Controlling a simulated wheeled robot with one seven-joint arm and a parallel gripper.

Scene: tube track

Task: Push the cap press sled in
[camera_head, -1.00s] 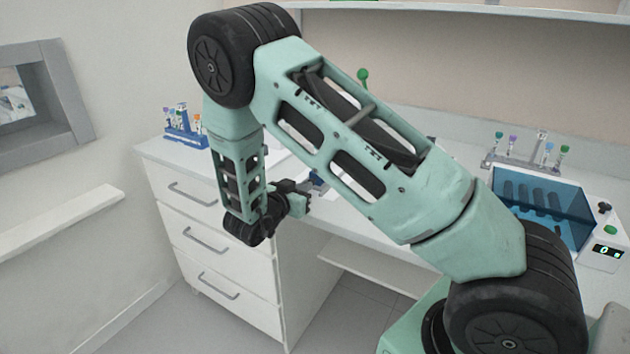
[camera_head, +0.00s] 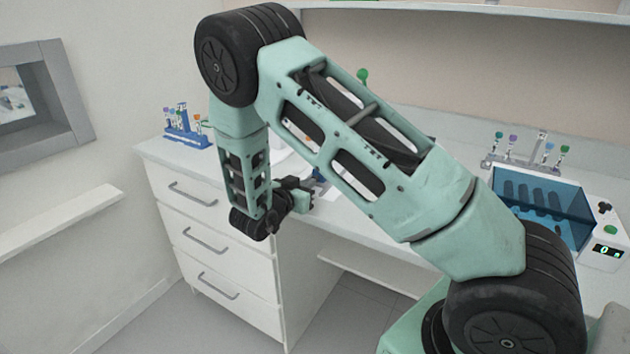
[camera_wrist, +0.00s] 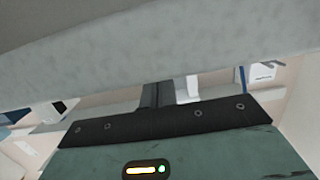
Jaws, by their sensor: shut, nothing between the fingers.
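A green ball knob (camera_head: 362,75) on a thin stem rises behind my arm, perhaps the cap press lever. The body of the press and its sled are mostly hidden by my arm. A small blue part (camera_head: 319,176) shows just beyond my gripper; I cannot tell whether it is the sled. My gripper (camera_head: 310,196) is shut and empty at the front edge of the counter. In the wrist view, my dark fingers (camera_wrist: 155,96) run up under a broad grey surface (camera_wrist: 160,55) that fills the top and hides their tips. Contact cannot be told.
A blue rack (camera_head: 187,138) of tubes stands at the counter's left end, above white drawers (camera_head: 205,235). On the right are a blue-lidded machine (camera_head: 540,210) and a metal rack (camera_head: 520,160) with tubes. A shelf (camera_head: 480,12) runs above.

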